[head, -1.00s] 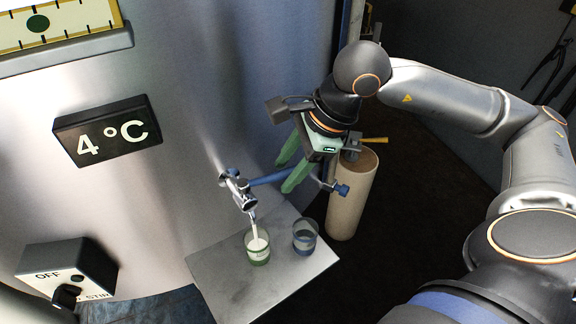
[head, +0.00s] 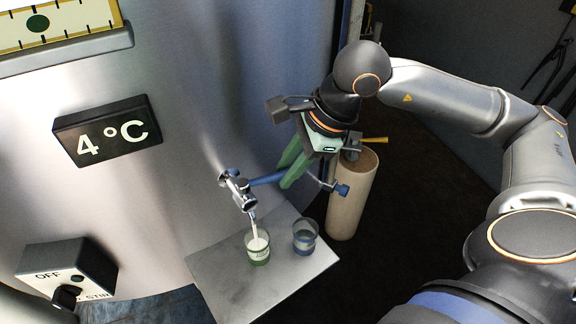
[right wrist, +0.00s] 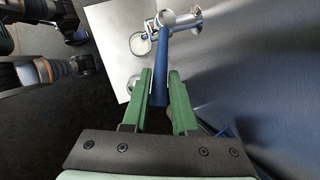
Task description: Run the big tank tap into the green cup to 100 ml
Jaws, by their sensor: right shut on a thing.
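The big tank tap (head: 238,187) is a chrome tap on the steel tank wall with a long blue lever (head: 264,180). White milk runs from its spout into the green cup (head: 258,256), a clear cup with green markings, upright on the steel shelf. The cup holds milk; I cannot read its level against the marks. My right gripper (head: 284,176) has its green fingers around the blue lever. In the right wrist view the lever (right wrist: 161,68) lies between the fingers (right wrist: 160,90), and the green cup (right wrist: 140,43) shows beside the tap. My left gripper is not in view.
A blue-marked cup (head: 305,237) stands on the steel shelf (head: 225,282), right of the green cup. A tan cylinder (head: 352,200) with a smaller blue-handled tap (head: 341,190) stands to the right. A 4 °C display (head: 108,130) and a stir switch box (head: 68,275) are on the tank.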

